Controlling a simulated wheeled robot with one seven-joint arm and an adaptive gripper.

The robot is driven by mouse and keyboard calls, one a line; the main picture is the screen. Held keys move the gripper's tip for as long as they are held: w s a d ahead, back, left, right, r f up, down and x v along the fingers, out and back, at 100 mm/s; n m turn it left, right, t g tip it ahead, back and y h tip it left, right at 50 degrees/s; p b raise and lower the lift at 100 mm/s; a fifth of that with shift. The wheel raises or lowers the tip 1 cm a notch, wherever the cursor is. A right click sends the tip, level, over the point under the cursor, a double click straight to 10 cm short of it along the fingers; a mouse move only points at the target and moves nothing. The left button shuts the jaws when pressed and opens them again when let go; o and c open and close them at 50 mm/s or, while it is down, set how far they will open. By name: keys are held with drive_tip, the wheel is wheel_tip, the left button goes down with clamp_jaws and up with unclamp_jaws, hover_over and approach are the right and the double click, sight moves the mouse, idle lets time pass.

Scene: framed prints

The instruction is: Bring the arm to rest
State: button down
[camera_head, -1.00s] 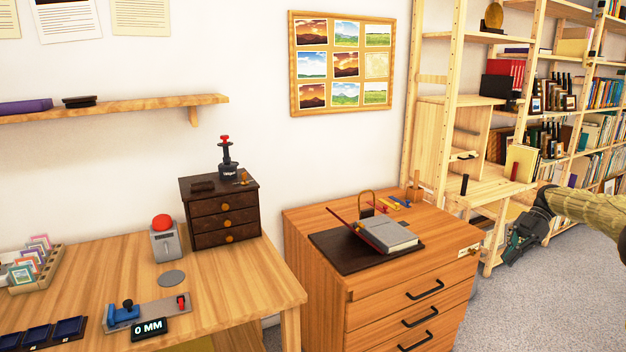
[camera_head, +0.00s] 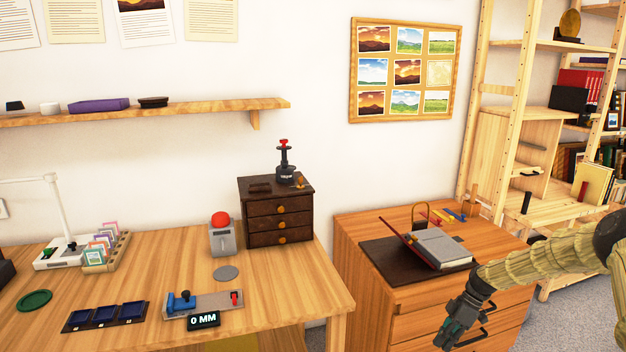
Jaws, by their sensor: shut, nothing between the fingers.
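My gripper (camera_head: 452,338) is at the lower right, hanging low in front of the wooden drawer cabinet (camera_head: 362,262). Its fingers point down and left and are shut with nothing visible between them. My arm runs from the right edge down to it and hides part of the cabinet's drawer fronts and handles.
A wooden shelf unit (camera_head: 505,90) stands at the right. Grey floor (camera_head: 572,318) shows at the lower right.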

drive_tip(key=s+a+f+m+h+p, duration=0.1)
drive_tip(key=s+a+f+m, duration=0.3)
drive_tip(key=s+a+f, duration=0.5)
drive_tip(key=s+a+f+m+h+p, duration=0.25)
drive_tip(key=s+a+f, duration=0.25)
drive_tip(key=s+a, duration=0.65)
drive_tip(key=s+r+m+t+h, duration=0.1)
drive_tip(key=s+r+m, duration=0.2)
drive_tip(key=s, duration=1)
drive_tip(key=s+r+m+t+h+p, duration=0.1)
drive_tip(key=s+r+m, duration=0.2)
drive_tip(key=s, duration=1.1)
drive_tip(key=shift+r+m+p, duration=0.3)
drive_tip(key=shift+m, duration=0.55)
